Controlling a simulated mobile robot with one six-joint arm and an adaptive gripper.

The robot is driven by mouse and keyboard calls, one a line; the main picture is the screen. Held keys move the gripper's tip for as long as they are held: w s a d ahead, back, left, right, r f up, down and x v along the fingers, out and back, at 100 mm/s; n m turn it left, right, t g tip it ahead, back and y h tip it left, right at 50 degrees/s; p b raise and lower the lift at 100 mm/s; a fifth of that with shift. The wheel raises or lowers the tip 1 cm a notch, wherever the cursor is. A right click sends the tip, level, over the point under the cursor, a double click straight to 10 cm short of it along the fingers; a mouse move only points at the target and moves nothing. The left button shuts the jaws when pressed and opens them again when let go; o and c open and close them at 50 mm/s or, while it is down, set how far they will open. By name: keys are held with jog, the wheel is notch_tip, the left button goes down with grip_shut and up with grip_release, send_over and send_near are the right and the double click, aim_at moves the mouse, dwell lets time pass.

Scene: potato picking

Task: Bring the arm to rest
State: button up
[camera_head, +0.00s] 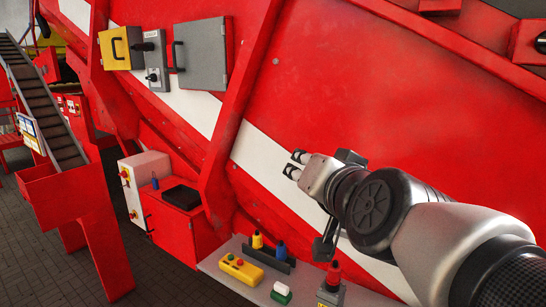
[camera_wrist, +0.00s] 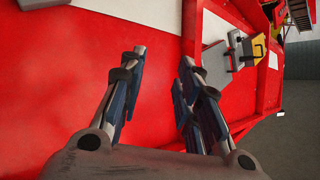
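My gripper (camera_head: 295,164) is held up in front of a large red machine panel (camera_head: 330,75) with a white diagonal stripe, in the head view. My arm reaches in from the lower right. In the wrist view the two fingers of my gripper (camera_wrist: 157,90) stand apart with only the red panel behind the gap. It is open and holds nothing.
Below my gripper, a grey shelf (camera_head: 232,282) carries a yellow button box (camera_head: 241,270), a green-and-white item (camera_head: 281,293) and several bottle-like items. A conveyor (camera_head: 45,105) stands at left; dark floor lies below.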

jog(key=s+d+f+n+g+h+b, duration=0.1)
jog(key=s+d+f+g+b, duration=0.1)
jog(key=s+f, duration=0.6)
jog(key=s+d+f+n+g+h+b, duration=0.1)
jog(key=s+f+g, duration=0.4)
jog(key=f, duration=0.9)
jog(key=s+d+f+n+g+h+b, duration=0.1)
jog(key=s+d+f+n+g+b, duration=0.1)
jog(key=s+f, duration=0.8)
jog(key=s+d+g+b, duration=0.1)
jog(key=d+b, duration=0.1)
jog(key=d, duration=0.1)
jog(key=shift+f+g, duration=0.3)
jog(key=shift+f, duration=0.1)
